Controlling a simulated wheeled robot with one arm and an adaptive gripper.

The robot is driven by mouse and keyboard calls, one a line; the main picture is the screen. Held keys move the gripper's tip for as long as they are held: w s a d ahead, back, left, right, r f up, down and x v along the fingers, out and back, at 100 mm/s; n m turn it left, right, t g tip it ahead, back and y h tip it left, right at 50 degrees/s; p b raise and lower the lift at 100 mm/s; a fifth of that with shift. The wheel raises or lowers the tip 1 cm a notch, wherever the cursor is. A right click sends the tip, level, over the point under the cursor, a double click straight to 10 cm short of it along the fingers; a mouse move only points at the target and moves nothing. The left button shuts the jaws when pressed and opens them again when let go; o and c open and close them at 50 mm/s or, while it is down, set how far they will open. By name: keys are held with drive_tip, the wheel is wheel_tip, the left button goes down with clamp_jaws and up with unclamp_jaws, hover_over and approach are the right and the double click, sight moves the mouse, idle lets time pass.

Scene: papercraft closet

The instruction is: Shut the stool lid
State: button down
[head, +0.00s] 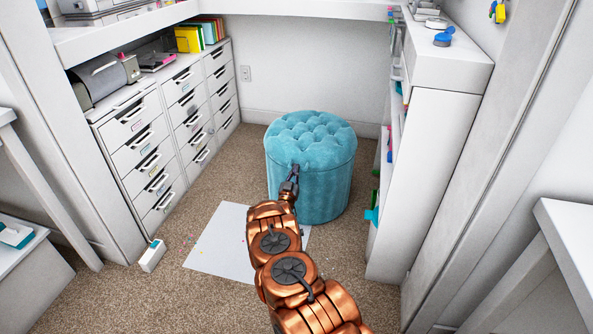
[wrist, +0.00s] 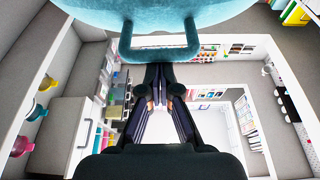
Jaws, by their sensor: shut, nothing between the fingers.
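The round teal stool (head: 325,190) stands on the carpet, with a tufted lid (head: 312,138) on top. The lid looks level on the body; I see no open gap, only a seam line at the rim. In the wrist view a teal loop handle (wrist: 160,54) sticks out from the stool's teal surface (wrist: 160,15). My gripper (head: 295,168) is at the stool's front rim, and in the wrist view its fingers (wrist: 159,68) are shut and empty, tips close to the handle's bar. I cannot tell whether they touch it.
White drawer units (head: 150,155) stand at left and a white shelf unit (head: 428,165) at right. A white sheet (head: 218,245) lies on the carpet under my arm. A small white box (head: 152,256) is on the floor at left. Carpet is free left of the stool.

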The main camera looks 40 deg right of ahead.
drive_tip(key=f, duration=0.2)
drive_tip(key=shift+s+a+f+y, duration=0.15)
drive_tip(key=shift+s+f+y, duration=0.15)
drive_tip(key=shift+f, duration=0.1)
wheel_tip(320, 180, up, 6)
drive_tip(key=p, duration=0.3)
drive_tip(key=f+v, duration=0.2)
drive_tip(key=v, duration=0.7)
drive_tip(key=shift+a+p, duration=0.15)
drive_tip(key=shift+p, duration=0.2)
